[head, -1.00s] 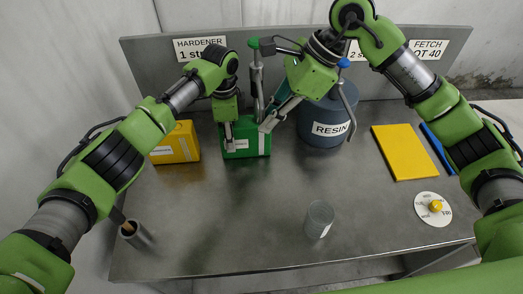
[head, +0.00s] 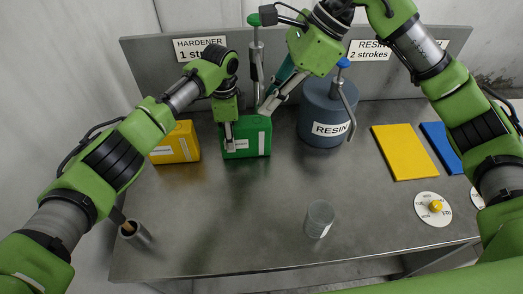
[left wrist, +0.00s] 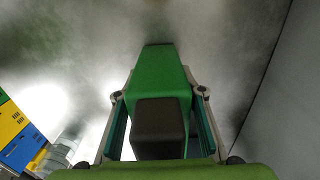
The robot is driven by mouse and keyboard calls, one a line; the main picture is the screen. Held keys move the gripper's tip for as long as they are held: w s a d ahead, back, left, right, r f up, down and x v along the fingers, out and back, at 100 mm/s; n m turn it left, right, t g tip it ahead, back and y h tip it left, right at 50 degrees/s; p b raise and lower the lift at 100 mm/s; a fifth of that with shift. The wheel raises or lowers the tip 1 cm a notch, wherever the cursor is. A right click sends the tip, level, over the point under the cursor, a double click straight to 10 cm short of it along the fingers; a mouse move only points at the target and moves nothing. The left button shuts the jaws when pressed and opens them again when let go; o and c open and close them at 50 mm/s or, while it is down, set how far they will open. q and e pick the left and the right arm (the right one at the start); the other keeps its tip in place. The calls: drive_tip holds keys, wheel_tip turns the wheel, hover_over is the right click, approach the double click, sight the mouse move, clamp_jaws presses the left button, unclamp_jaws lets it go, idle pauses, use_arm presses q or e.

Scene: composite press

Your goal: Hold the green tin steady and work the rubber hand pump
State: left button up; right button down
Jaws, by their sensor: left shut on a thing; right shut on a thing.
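The green tin (head: 235,150) stands upright at the back of the metal table. My left gripper (head: 229,138) is shut on it from above. In the left wrist view the tin (left wrist: 160,70) shows between the two fingers (left wrist: 160,130), with a dark block near the palm. The hand pump (head: 255,60), a grey tube with a green top, rises above the tin. My right gripper (head: 264,108) reaches in from the right and is shut on the pump near its lower part. The fingers hide the pump's lower end, so I cannot tell how deep it sits.
A yellow tin (head: 178,140) stands left of the green one. A RESIN drum (head: 322,112) with a blue-topped pump stands close on the right.

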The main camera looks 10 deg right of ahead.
drive_tip(key=shift+r, duration=0.35)
use_arm(q)
drive_tip(key=o, duration=1.4)
